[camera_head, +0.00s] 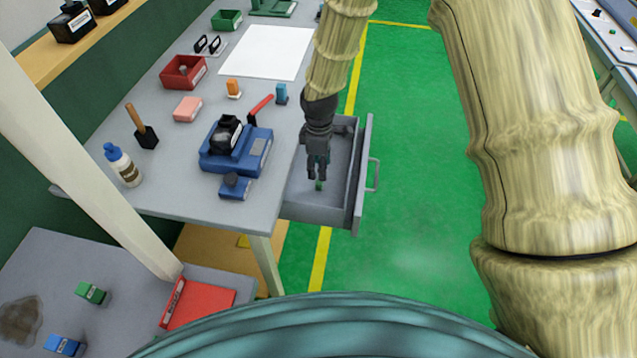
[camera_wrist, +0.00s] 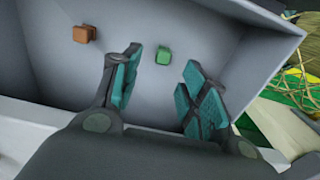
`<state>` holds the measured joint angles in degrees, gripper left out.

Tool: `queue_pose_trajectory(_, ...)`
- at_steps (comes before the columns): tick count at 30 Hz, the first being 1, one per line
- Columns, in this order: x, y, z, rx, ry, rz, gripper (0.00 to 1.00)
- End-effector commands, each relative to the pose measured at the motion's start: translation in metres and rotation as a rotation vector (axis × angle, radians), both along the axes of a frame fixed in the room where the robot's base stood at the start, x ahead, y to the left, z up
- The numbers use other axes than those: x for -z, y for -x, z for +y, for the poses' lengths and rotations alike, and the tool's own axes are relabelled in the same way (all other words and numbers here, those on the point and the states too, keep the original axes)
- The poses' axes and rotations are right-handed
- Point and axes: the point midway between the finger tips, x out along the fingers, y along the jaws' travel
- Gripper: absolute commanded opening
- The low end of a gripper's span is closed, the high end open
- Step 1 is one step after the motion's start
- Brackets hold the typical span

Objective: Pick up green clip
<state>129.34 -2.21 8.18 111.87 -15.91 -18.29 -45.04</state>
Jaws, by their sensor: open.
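The green clip (camera_wrist: 163,55) is a small green block on the floor of the open grey drawer (camera_wrist: 230,50). In the wrist view it shows between and beyond my fingertips, clear of both. My gripper (camera_wrist: 160,85) is open and empty, with teal pads on its fingers. In the head view my gripper (camera_head: 317,174) points down into the drawer (camera_head: 320,214), and the green clip (camera_head: 319,185) shows just under the fingertips. An orange-brown clip (camera_wrist: 84,34) lies in the drawer to the left of the green one in the wrist view.
The drawer's front wall and handle (camera_head: 373,175) are right of my gripper, and the grey table (camera_head: 190,205) is left. Green floor lies right.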

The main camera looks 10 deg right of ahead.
Motion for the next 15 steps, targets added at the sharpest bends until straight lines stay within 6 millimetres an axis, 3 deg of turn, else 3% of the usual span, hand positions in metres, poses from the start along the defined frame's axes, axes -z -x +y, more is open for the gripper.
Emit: queue_pose_trajectory(15,0.029,0.001,0.005,-0.004,0.001,0.001,0.44)
